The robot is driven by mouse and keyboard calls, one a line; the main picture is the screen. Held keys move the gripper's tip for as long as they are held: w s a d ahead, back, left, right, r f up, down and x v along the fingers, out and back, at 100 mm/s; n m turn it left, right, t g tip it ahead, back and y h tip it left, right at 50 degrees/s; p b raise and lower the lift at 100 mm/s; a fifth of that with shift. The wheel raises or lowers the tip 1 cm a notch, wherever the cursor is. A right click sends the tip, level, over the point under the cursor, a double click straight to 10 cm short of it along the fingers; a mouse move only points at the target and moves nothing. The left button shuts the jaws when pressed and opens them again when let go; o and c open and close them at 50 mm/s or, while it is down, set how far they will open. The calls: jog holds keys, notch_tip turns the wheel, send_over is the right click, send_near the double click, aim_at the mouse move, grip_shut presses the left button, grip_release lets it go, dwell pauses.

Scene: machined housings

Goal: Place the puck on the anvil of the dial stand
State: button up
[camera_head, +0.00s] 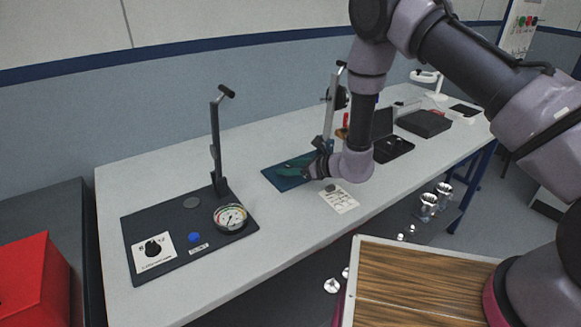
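A small dark grey disc, which looks like the puck (330,188), lies on a white printed card (343,201) near the table's front edge. The dial stand (329,112) has an upright metal column with a dark round dial near its top, behind my arm. A teal base (281,178) lies at its foot. I cannot make out the anvil; my wrist and gripper cover part of that area. My gripper (308,170) is low over the right part of the teal base, pointing left, just beyond the disc. Its fingers are too small and dark to tell if they are open or hold anything.
Black cases (424,123) stand at right. The white table (265,262) is bare at front.

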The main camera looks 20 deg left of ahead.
jog(key=shift+r, duration=0.2)
jog(key=shift+d+r, duration=0.15)
jog(key=shift+d, duration=0.15)
jog(key=v, duration=1.1)
jog(key=shift+s+d, duration=0.15)
jog(key=s+d+r+n+g, duration=0.2)
jog(key=r+n, duration=0.1)
jog(key=r, duration=0.6)
jog(key=s+d+r+n+g, duration=0.1)
jog(key=s+d+r+n, duration=0.2)
jog(key=r, duration=0.5)
jog(key=s+d+r+n+g, duration=0.15)
jog(key=r+n, duration=0.25)
jog(key=r, duration=0.5)
jog(key=s+d+r+n+t+h, duration=0.2)
jog(key=s+d+r+h, duration=0.1)
jog(key=d, duration=0.6)
jog(key=s+d+r+n+t+h, duration=0.3)
jog(key=d+r+h, duration=0.1)
jog(key=d, duration=0.6)
jog(key=s+d+r+n+t+h, duration=0.2)
jog(key=d+r, duration=0.4)
jog(key=d, duration=0.3)
jog(key=shift+s+d+h, duration=0.3)
jog(key=shift+s+h, duration=0.15)
jog(key=shift+h, duration=0.45)
